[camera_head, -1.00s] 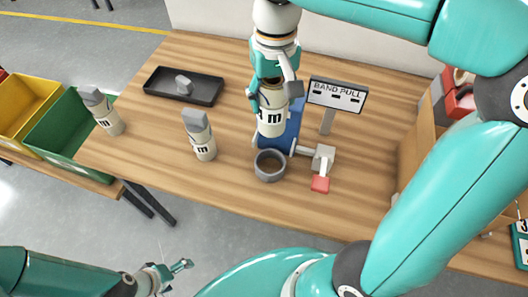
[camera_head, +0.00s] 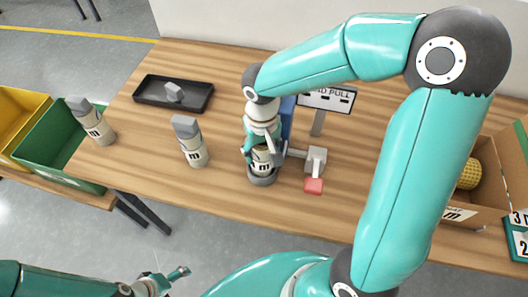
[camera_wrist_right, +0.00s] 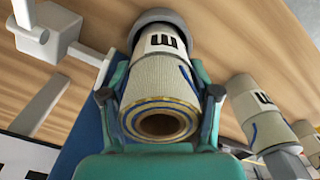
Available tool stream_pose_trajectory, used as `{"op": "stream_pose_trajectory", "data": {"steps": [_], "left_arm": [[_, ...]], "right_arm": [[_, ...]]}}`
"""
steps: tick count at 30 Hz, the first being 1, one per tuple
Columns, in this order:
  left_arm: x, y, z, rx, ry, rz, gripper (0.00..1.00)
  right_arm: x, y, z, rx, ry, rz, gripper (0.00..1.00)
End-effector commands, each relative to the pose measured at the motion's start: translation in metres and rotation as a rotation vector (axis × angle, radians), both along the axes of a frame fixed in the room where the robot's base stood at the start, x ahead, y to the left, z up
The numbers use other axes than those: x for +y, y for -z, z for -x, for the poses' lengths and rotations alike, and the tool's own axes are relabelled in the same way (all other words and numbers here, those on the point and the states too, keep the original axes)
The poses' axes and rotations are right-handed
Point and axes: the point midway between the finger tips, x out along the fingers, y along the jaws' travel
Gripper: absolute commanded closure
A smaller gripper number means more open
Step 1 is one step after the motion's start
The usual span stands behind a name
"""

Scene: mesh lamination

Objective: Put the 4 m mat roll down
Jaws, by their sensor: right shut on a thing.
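My right gripper (camera_head: 260,157) is shut around a cream mat roll (camera_head: 262,168) with an "m" label; its digit is not readable. The roll stands upright, its lower end in or at the grey round cup (camera_head: 262,181) on the table. In the right wrist view the gripper's fingers (camera_wrist_right: 160,95) flank the roll (camera_wrist_right: 160,80), whose open, blue-edged end faces the camera, and the grey cup (camera_wrist_right: 160,18) rings the far end. Whether it rests on the cup's bottom is hidden. My left gripper (camera_head: 168,281) is low at left, away from the table; its opening is unclear.
Two grey-topped rolls stand left: one mid-table (camera_head: 192,150), one farther left (camera_head: 98,125). A black tray (camera_head: 150,98) lies behind them. A grey block with red pad (camera_head: 313,186) and a sign (camera_head: 330,98) sit close right. A cardboard box (camera_head: 488,180) is far right.

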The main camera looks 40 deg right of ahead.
Motion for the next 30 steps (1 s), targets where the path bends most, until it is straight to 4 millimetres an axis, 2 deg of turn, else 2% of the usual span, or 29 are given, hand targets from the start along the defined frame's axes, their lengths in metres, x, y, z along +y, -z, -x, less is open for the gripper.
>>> {"op": "stream_pose_trajectory", "data": {"steps": [4,14,15,19,30], "left_arm": [[0.000,0.000,0.000,0.000,0.000,0.000,0.13],[0.000,0.003,0.000,0.000,0.000,0.000,0.13],[0.000,0.002,0.000,0.000,0.000,0.000,0.13],[0.000,0.002,0.000,0.000,0.000,0.000,0.13],[0.000,0.000,0.000,0.000,0.000,0.000,0.13]], "right_arm": [[0.000,0.015,0.000,0.001,-0.002,0.000,0.82],[0.000,0.018,0.000,-0.001,-0.001,-0.001,0.82],[0.001,0.017,0.000,-0.001,-0.001,-0.001,0.34],[0.001,0.017,0.000,0.000,-0.001,-0.001,0.12],[0.000,0.015,0.000,0.000,-0.001,-0.001,0.12]]}}
